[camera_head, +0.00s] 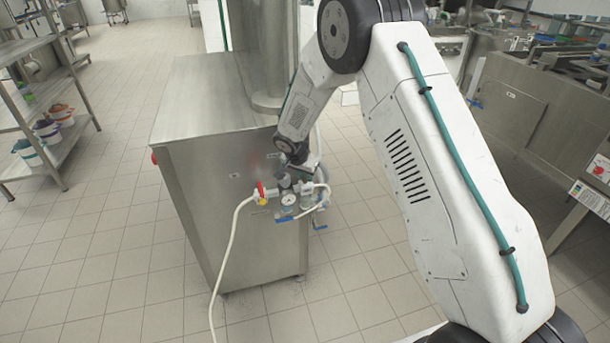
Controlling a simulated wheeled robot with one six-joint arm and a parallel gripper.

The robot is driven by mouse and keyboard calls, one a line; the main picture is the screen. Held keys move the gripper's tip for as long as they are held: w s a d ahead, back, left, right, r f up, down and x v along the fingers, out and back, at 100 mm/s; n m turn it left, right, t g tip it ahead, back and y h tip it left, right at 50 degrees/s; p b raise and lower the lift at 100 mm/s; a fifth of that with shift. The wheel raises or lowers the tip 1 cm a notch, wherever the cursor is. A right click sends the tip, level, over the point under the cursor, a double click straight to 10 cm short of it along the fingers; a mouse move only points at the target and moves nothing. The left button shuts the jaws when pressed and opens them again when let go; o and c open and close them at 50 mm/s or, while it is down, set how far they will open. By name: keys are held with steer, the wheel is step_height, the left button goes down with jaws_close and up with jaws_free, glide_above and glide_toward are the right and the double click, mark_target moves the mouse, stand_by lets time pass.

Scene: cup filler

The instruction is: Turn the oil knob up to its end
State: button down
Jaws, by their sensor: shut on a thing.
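The steel cup filler (225,215) stands in the middle of the view with a cluster of fittings low on its front. A small grey knob (285,181) shows above a round white gauge (288,198). My gripper (298,170) reaches down to the top of this cluster from above right. It is shut on a part there, which I take to be the oil knob. The jaws and the gripped part are small and partly hidden by my wrist, so the knob's angle cannot be read.
Blue-handled valves (284,218) sit below. A shelf with buckets (35,150) stands far left. Steel counters (510,95) stand right. The tiled floor at front left is clear apart from the hose.

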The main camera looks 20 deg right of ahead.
steer(key=m+g, duration=0.1)
steer(key=m, duration=0.2)
steer(key=m+h, duration=0.1)
steer(key=m, duration=0.1)
steer(key=shift+w+m+g, duration=0.15)
steer(key=shift+m+g, duration=0.25)
steer(key=shift+a, duration=0.1)
stand_by(0.3)
steer(key=c, duration=1.3)
jaws_free()
steer(key=shift+v, duration=3.95)
